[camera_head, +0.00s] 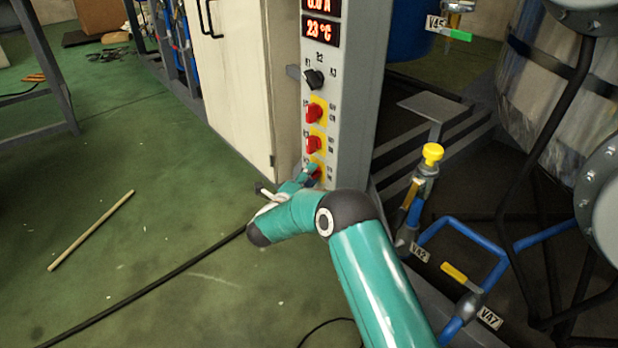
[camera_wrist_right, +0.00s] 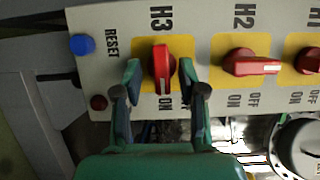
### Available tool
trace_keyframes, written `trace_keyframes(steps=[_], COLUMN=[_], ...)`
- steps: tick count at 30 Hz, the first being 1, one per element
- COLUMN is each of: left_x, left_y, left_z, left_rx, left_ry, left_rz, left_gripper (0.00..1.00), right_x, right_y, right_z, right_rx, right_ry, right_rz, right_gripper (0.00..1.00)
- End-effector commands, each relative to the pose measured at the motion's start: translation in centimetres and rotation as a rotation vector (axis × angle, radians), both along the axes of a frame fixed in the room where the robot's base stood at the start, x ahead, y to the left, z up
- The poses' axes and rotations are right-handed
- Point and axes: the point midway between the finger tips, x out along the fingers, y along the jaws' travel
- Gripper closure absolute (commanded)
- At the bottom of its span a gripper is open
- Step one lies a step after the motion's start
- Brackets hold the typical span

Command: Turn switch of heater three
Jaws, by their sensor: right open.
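The heater three switch is a red knob (camera_wrist_right: 162,66) on a yellow plate marked H3 in the wrist view. Its long side runs up and down in that picture, crosswise to the H2 knob (camera_wrist_right: 250,63). My right gripper (camera_wrist_right: 161,76) is open, with one finger on each side of the H3 knob and small gaps seeming to show. In the head view my right gripper (camera_head: 308,176) is at the lowest red knob of the grey control column (camera_head: 352,90) and hides part of it. My left gripper is not in view.
The H1 knob (camera_wrist_right: 307,61) is beyond H2; a blue RESET button (camera_wrist_right: 82,44) is on the other side of H3. A cream cabinet (camera_head: 235,80) stands left of the column. Blue pipes with a yellow-topped valve (camera_head: 432,154) are at the right.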

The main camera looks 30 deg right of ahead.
Motion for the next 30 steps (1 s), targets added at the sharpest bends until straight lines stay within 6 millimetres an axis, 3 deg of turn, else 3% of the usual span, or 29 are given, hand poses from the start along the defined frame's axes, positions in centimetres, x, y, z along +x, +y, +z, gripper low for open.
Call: trace_keyframes(steps=[8, 22, 30], left_x=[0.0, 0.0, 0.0], left_y=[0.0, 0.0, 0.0], left_z=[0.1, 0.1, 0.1], left_rx=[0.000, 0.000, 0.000], left_ry=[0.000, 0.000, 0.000], left_rz=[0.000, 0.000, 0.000], left_gripper=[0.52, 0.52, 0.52], right_x=[-0.6, -4.5, -5.4], right_y=[1.7, 9.3, 10.8], right_z=[0.0, -0.2, -0.2], right_rx=[0.000, -0.001, 0.000], right_ry=[0.002, 0.002, 0.000], right_rz=[0.006, 0.003, -0.001], right_gripper=[0.59, 0.59, 0.59])
